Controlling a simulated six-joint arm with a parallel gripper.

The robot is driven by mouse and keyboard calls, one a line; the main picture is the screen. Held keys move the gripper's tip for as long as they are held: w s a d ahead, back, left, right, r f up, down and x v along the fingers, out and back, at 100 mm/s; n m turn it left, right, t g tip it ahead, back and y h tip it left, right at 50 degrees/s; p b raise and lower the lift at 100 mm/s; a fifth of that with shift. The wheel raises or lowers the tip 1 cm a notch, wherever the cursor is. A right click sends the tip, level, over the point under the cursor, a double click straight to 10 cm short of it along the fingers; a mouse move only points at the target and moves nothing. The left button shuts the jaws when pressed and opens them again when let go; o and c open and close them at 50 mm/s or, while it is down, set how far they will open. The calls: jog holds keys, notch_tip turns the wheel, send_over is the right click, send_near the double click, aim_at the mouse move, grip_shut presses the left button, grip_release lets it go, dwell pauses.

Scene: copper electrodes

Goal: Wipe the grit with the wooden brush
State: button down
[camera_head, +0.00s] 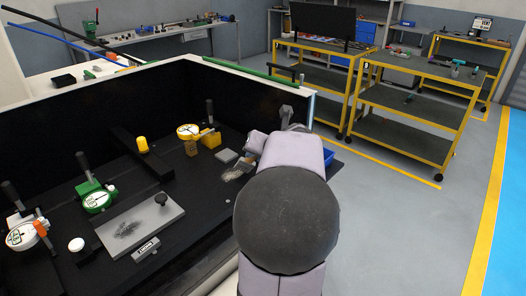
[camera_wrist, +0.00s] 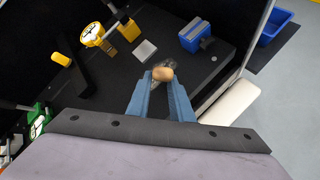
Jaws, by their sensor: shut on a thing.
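The grit (camera_head: 127,230) is a dark patch on a flat grey plate (camera_head: 150,222) that has a black knob near its far right corner. My gripper (camera_wrist: 161,82) has its two blue fingers closed on the rounded tan end of the wooden brush (camera_wrist: 163,73). Part of what looks like the brush (camera_head: 235,173) shows left of my arm in the head view, apart from the plate and to its right. The bristles are hard to make out, and my arm hides most of the gripper in that view. The grit cannot be made out in the wrist view.
A green-based dial gauge (camera_head: 96,199), a white knob (camera_head: 76,244) and a small labelled block (camera_head: 146,248) surround the plate. A yellow gauge (camera_head: 188,131), yellow cylinder (camera_head: 142,144) and grey block (camera_head: 226,156) stand farther back. Black walls enclose the bench.

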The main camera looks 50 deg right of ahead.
jog(key=shift+a+p, duration=0.6)
jog(key=shift+a, duration=2.55)
jog(key=shift+s+d+p, duration=0.6)
jog(key=shift+d+p, duration=0.55)
jog(key=shift+d, duration=4.85)
notch_tip(320, 180, up, 8)
jog(key=p, duration=0.7)
jog(key=shift+a, duration=0.1)
